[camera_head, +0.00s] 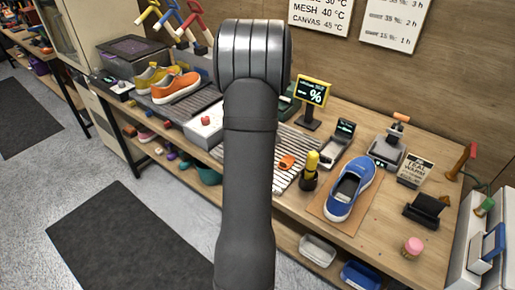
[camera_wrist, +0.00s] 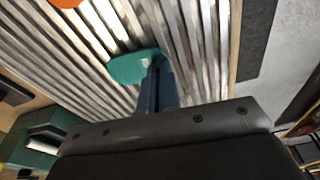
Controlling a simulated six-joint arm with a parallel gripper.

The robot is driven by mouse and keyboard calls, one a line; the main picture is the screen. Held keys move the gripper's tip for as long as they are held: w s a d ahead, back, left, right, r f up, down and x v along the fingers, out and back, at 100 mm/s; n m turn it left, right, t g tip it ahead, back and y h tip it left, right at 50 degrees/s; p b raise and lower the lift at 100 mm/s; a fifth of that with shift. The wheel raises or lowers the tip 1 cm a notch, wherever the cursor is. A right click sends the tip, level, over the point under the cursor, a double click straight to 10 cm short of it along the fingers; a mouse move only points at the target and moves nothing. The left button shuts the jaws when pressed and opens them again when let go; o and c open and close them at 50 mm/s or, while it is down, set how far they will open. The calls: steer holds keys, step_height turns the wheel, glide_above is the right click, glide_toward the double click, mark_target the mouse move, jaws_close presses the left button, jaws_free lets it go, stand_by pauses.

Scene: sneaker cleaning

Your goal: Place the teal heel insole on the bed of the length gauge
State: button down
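The teal heel insole (camera_wrist: 132,68) lies at the slatted rack in the wrist view, right at the tips of my gripper (camera_wrist: 157,66). The blue-grey fingers sit close together and overlap its right end. I cannot tell whether they grip it or only stand beside it. In the head view my own arm hides the gripper and the insole. No length gauge is clearly identifiable; a grey device with a lit display (camera_head: 337,142) and a grey device with an orange-topped handle (camera_head: 387,150) stand right of the rack.
An orange piece (camera_head: 287,162) lies on the slatted rack (camera_head: 300,145). A yellow-topped black bottle (camera_head: 310,172) stands beside it. A blue shoe (camera_head: 350,189) rests on a brown mat to the right. A percent display (camera_head: 312,92) stands behind. A green box (camera_wrist: 40,140) is at lower left in the wrist view.

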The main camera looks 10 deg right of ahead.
step_height(320, 180, up, 3)
steer(key=shift+r, duration=0.1)
steer(key=s+d+r, duration=0.6)
steer(key=s+d, duration=0.1)
steer(key=d, duration=0.1)
steer(key=s+d+n, duration=0.1)
steer(key=s+d, duration=0.2)
steer(key=d, duration=0.9)
steer(key=s+d, duration=0.2)
steer(key=d, duration=1)
glide_above(328, 153)
steer(key=f, duration=0.6)
steer(key=shift+s+d, duration=0.25)
steer(key=shift+d, duration=0.1)
steer(key=shift+f, duration=2.1)
steer(key=shift+f, duration=0.15)
steer(key=c, duration=1.7)
jaws_free()
